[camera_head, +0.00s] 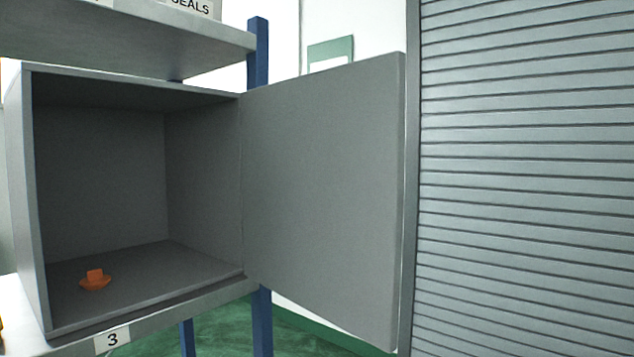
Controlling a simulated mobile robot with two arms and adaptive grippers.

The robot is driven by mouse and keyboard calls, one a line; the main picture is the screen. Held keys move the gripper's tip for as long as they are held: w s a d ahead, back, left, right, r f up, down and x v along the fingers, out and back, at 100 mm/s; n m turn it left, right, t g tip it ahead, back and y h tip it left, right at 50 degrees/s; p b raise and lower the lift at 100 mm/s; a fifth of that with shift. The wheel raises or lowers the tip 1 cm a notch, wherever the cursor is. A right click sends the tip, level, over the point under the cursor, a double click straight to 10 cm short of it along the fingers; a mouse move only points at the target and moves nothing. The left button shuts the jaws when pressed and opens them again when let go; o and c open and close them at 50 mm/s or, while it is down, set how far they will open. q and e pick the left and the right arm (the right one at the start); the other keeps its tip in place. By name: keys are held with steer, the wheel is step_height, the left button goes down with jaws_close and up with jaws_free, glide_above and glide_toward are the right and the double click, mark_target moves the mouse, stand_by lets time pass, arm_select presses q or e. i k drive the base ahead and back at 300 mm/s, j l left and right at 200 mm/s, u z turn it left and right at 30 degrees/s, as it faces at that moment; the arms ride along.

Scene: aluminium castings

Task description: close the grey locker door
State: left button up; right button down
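The grey locker (24,200) stands on a shelf at the left, its front open toward me. Its grey door (320,200) is hinged on the right side of the opening and stands wide open, swung out to the right. I see the door's flat inner face; no handle shows on it. A small orange object (95,281) lies on the locker floor near the front left. Neither of my grippers shows in this view.
The metal shelf (180,309) under the locker carries a label "3". Another shelf (150,35) with a "SEALS" box (195,7) is above. A blue post (260,320) stands behind the hinge side. A grey slatted shutter (525,180) fills the right. Green floor (220,330) shows below.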

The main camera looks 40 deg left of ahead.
mark_target(323, 152)
steer(key=i+l+u, duration=0.15)
steer(key=u, duration=0.35)
steer(key=i+l+u, duration=0.25)
steer(key=u, duration=0.2)
steer(key=i+l+u, duration=0.3)
steer(key=u, duration=0.2)
steer(key=i+l+u, duration=0.1)
steer(key=l+u, duration=0.4)
steer(key=i+l+u, duration=0.1)
steer(key=l+u, duration=0.25)
steer(key=u, duration=0.15)
steer(key=l+u, duration=0.45)
steer(key=k, duration=0.1)
